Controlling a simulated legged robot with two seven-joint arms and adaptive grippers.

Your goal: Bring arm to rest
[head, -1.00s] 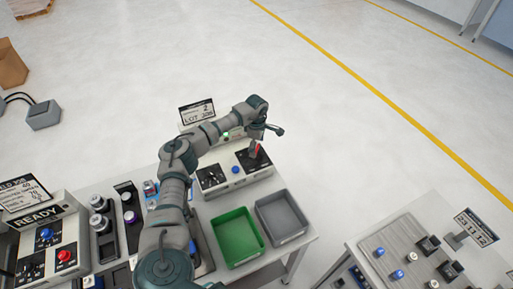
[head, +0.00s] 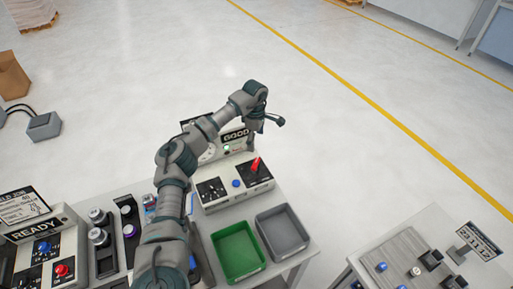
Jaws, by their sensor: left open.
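My left arm reaches up from the bottom of the head view. Its left gripper (head: 264,122) is open and empty in the air, above and behind the test box (head: 213,190). The red lever (head: 256,165) stands on the right part of this box, clear of the gripper. A blue button (head: 236,183) is beside it. A panel reading GOOD (head: 236,135) shows at the back of the box, partly hidden by my arm. My right gripper is not in view.
A green bin (head: 218,240) and a grey bin (head: 262,222) stand in front of the box. A READY control box (head: 38,230) and several cylinders are at left. Another table (head: 430,214) stands at right, past a gap.

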